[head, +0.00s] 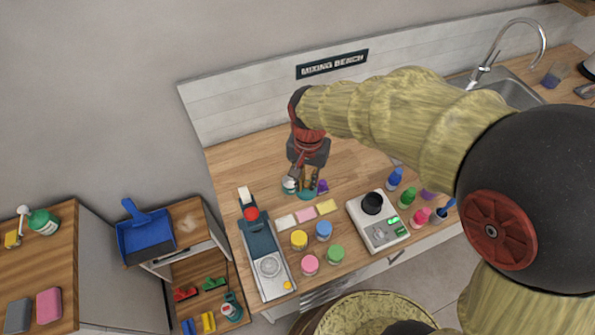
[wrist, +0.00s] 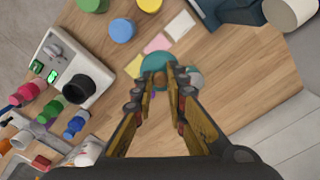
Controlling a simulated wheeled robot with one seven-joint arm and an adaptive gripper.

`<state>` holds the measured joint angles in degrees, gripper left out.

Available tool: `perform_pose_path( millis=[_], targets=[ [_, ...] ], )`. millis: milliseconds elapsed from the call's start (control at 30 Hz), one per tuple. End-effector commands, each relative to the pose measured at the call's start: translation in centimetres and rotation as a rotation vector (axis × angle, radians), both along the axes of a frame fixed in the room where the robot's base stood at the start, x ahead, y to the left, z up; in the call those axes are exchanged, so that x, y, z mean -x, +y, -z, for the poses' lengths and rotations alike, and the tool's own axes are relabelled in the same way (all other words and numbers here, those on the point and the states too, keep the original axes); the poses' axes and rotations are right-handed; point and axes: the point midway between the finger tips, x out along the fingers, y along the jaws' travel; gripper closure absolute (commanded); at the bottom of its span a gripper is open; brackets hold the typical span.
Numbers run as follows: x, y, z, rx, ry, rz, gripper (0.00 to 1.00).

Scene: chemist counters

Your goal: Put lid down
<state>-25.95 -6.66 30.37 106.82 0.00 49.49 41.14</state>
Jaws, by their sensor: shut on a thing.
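My gripper (head: 302,180) points down over the back middle of the wooden counter; it also shows in the wrist view (wrist: 160,84). Its fingers are shut on a small brownish part that appears to be the knob of a round teal lid (wrist: 156,62). The teal lid shows in the head view (head: 309,193) just below the fingertips, partly hidden by them. A small whitish rounded thing (wrist: 195,77) is close beside the lid, at left of the fingers in the head view (head: 289,184). I cannot tell whether the lid touches the counter.
White, pink and yellow squares (head: 305,215) lie in front of the gripper. Several coloured jars (head: 323,231) stand nearer. A grey device with a black cup (head: 372,204) and several bottles (head: 394,179) are to the right. A long dark-and-grey device (head: 268,262) is left. Bare wood (head: 240,160) lies back left.

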Motion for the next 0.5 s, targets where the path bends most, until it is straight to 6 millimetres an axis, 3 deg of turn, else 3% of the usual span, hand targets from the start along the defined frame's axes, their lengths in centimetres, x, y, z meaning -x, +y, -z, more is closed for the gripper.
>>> perform_pose_path(
  millis=[300, 500],
  targets=[
    [2.7, -1.8, -1.5, -0.001, -0.001, 0.002, 1.0],
    [2.6, -4.1, -1.4, 0.0, 0.004, 0.055, 1.0]
  ],
)
